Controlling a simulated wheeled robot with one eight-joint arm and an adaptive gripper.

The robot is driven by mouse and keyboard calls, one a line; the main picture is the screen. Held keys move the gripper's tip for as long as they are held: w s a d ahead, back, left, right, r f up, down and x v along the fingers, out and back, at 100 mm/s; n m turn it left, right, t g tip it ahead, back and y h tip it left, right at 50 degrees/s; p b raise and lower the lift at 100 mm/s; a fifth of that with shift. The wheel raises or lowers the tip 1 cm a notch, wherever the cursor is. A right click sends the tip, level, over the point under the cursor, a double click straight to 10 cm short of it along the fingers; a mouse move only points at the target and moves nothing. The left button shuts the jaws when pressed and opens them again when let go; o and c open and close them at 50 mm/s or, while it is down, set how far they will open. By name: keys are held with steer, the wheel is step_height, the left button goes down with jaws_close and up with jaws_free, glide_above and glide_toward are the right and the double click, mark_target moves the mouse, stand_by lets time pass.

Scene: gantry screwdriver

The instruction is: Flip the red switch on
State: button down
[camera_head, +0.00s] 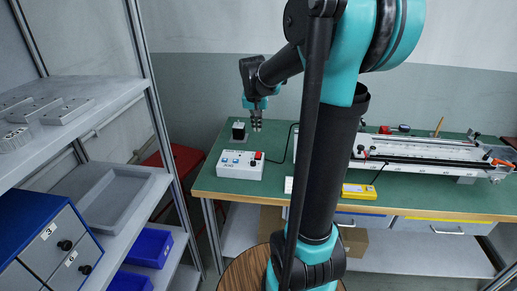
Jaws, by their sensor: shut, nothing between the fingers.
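A white control box (240,171) sits near the left end of the green-topped workbench (208,182). It has blue buttons on its left part and a red switch (258,156) at its upper right; the switch is too small to tell which way it is set. My gripper (257,130) is shut and empty, pointing down above and behind the box, apart from the switch. My arm comes in from the upper right, and its column hides the middle of the bench.
A small black device (238,131) stands behind the box. A long white rail apparatus (430,151) lies on the right of the bench, with a yellow item (359,191) at the front. Shelves with a grey tray (112,190) and blue bins (149,247) stand left.

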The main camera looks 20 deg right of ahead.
mark_target(259, 152)
steer(key=x, duration=1.4)
steer(key=shift+s, duration=0.1)
steer(key=shift+f, duration=0.1)
steer(key=shift+w+f+g, duration=0.25)
steer(key=shift+g, duration=0.25)
steer(key=shift+s, duration=0.15)
steer(key=shift+s+a+r, duration=0.1)
steer(key=shift+s+a, duration=0.15)
steer(key=shift+s, duration=0.4)
